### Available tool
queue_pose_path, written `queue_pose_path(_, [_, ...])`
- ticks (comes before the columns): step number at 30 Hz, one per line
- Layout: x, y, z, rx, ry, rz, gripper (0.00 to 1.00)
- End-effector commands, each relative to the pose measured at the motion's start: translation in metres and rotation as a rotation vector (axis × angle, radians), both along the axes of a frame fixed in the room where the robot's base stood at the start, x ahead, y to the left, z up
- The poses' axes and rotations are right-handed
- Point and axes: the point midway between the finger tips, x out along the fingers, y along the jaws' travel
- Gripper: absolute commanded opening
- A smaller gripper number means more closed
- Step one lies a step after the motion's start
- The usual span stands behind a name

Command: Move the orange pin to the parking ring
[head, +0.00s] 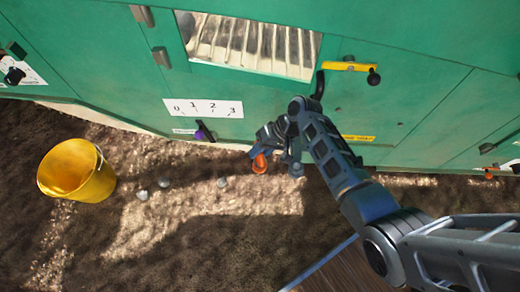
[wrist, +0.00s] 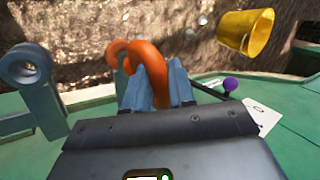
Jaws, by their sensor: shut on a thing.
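The orange pin (wrist: 150,55) has a curved, ring-like handle and sits between the fingers of my gripper (wrist: 158,88) in the wrist view. In the head view the orange pin (head: 260,164) hangs below my gripper (head: 262,152), in front of the lower edge of the green machine. A blue-grey lug with a round hole (wrist: 27,67), perhaps the parking ring, stands at the left in the wrist view, apart from the pin. A small grey part (head: 297,170) right of the gripper in the head view may be the same lug. The pin's lower end is not clear.
The green machine (head: 110,60) fills the back, with a 0-to-3 scale (head: 203,108) and a purple-knobbed lever (head: 200,134). A yellow bucket (head: 77,171) and several grey stones (head: 164,183) are on the soil.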

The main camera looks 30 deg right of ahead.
Motion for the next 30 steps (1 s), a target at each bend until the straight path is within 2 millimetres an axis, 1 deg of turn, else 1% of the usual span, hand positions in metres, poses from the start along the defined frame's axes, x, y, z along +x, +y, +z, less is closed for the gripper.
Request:
queue_pose_path(18, [0.000, 0.000, -0.022, 0.001, -0.001, 0.001, 0.00])
queue_pose_path(30, [0.000, 0.000, -0.024, 0.000, -0.001, 0.000, 0.00])
